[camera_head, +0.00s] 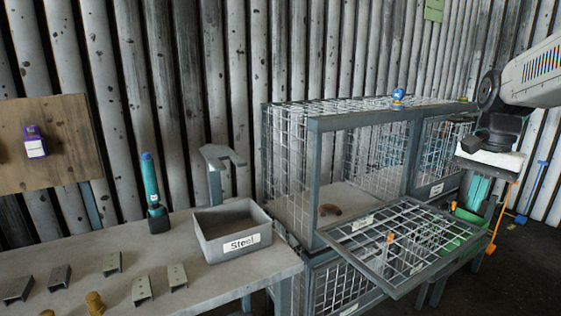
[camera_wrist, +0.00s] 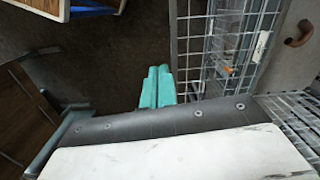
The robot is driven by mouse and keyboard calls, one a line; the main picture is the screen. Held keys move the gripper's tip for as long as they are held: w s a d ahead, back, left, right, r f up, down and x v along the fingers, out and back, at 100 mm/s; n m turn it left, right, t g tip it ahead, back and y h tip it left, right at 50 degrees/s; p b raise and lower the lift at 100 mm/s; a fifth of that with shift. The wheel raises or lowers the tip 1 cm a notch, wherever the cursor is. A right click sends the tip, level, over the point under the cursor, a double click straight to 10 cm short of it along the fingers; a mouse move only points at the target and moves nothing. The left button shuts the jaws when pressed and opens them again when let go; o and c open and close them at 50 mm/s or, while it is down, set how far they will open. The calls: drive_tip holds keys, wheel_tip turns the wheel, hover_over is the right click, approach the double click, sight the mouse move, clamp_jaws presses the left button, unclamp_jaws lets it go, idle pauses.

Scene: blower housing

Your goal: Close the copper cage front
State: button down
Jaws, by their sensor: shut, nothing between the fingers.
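The wire cage (camera_head: 313,165) with a copper-coloured piece (camera_head: 330,210) inside stands open. Its mesh front (camera_head: 405,245) is folded down and juts outward, roughly level. The label on it is too small to read. The front also shows in the wrist view (camera_wrist: 212,45), just right of my fingers, with the copper-coloured piece (camera_wrist: 299,35) beyond it. My gripper (camera_head: 476,192) has teal fingers pressed together and empty, to the right of the lowered front. In the wrist view my gripper (camera_wrist: 157,70) points out over dark floor, apart from the front.
A second cage (camera_head: 440,155) adjoins on the right, its front upright. Another caged compartment (camera_head: 345,285) lies below. A grey bin marked Steel (camera_head: 233,230) and several metal brackets sit on the bench (camera_head: 205,285). A blue-topped object (camera_head: 398,96) stands on the cage roof.

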drive_tip(key=s+a+f+n, duration=0.2)
drive_tip(key=s+a+n, duration=0.1)
drive_tip(key=s, duration=0.4)
drive_tip(key=s+a+f+n, duration=0.2)
drive_tip(key=s+a+n, duration=0.2)
drive_tip(key=s, duration=0.4)
drive_tip(key=s+a+f+n+t, duration=0.1)
drive_tip(key=s+a+f+n, duration=0.1)
drive_tip(key=s+a, duration=0.4)
drive_tip(key=shift+s+n+h, duration=0.3)
drive_tip(key=shift+s+n, duration=0.4)
drive_tip(key=shift+s, duration=0.4)
drive_tip(key=c, duration=1.5)
unclamp_jaws()
drive_tip(key=shift+a+r+t, duration=0.15)
drive_tip(key=shift+r+t, duration=0.15)
drive_tip(key=shift+o, duration=0.2)
drive_tip(key=w+d+f+m+t+y, duration=0.3)
drive_tip(key=w+d+f+m+y, duration=0.65)
drive_tip(key=m, duration=0.75)
drive_tip(key=w+d+f+m+t+y, duration=0.2)
drive_tip(key=w+d+f+m+y, duration=0.5)
drive_tip(key=w+f+m, duration=0.7)
drive_tip(key=w+d+r+m+t, duration=0.2)
drive_tip(key=d+m+t, duration=0.3)
drive_tip(key=m, duration=0.7)
drive_tip(key=x, duration=0.8)
drive_tip(key=shift+a+f+t+h, duration=0.15)
drive_tip(key=shift+a+t+h, duration=0.15)
drive_tip(key=shift+t+h, duration=0.15)
